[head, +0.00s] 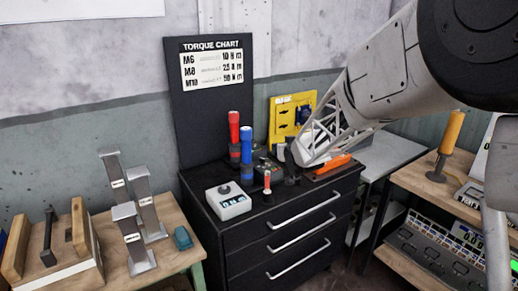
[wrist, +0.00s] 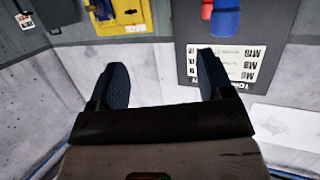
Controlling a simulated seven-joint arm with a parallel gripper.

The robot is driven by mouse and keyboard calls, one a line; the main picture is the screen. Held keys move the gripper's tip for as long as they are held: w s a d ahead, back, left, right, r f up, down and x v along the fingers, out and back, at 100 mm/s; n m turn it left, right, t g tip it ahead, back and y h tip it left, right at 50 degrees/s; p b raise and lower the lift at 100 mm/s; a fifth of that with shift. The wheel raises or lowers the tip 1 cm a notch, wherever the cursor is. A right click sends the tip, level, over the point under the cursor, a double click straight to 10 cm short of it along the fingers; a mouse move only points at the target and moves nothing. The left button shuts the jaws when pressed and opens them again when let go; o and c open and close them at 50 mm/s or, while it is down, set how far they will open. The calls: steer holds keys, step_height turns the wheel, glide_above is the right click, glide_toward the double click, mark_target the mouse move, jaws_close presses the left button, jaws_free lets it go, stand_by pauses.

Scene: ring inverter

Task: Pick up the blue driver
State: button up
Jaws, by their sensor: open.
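The blue driver (head: 247,146) stands upright on top of the black drawer cabinet, just right of a taller red driver (head: 234,133). In the wrist view, which looks upside down, a blue cylinder, apparently the blue driver (wrist: 225,20), shows at the top edge, cut off by the frame. My gripper (wrist: 163,72) is open, with nothing between its two dark fingers. The blue driver lies beyond the right finger in that view, apart from it. In the head view my arm reaches over the cabinet's right side, and I cannot clearly make out the fingertips.
A black torque chart board (head: 182,110) stands behind the drivers, with a yellow panel (head: 279,128) to their right. A white button box (head: 228,202) and a short red-tipped tool (head: 267,181) stand in front. An orange-handled tool (head: 333,165) lies at the cabinet's right.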

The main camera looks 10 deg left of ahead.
mark_target(248, 150)
steer(key=w+a+f+y, duration=0.1)
steer(key=w+a+f, duration=0.1)
steer(key=a, duration=0.2)
steer(key=w+a+f+n+y, duration=0.1)
steer(key=a+f+y, duration=0.1)
steer(key=a, duration=0.3)
steer(key=w+a+f+n+t+y, duration=0.1)
steer(key=w+a+f, duration=0.1)
steer(key=a+f, duration=0.1)
steer(key=shift+w+a+f+y, duration=0.1)
steer(key=shift+w+a+y, duration=0.1)
steer(key=shift+a, duration=0.25)
steer(key=shift+w+a+f+y, duration=0.1)
steer(key=shift+w+a+y, duration=0.1)
steer(key=shift+a, duration=0.2)
steer(key=shift+x, duration=1.3)
steer(key=shift+x, duration=2.55)
steer(key=shift+r, duration=0.1)
steer(key=shift+c, duration=0.5)
steer(key=shift+r, duration=0.1)
steer(key=c, duration=1.1)
steer(key=shift+o, duration=0.2)
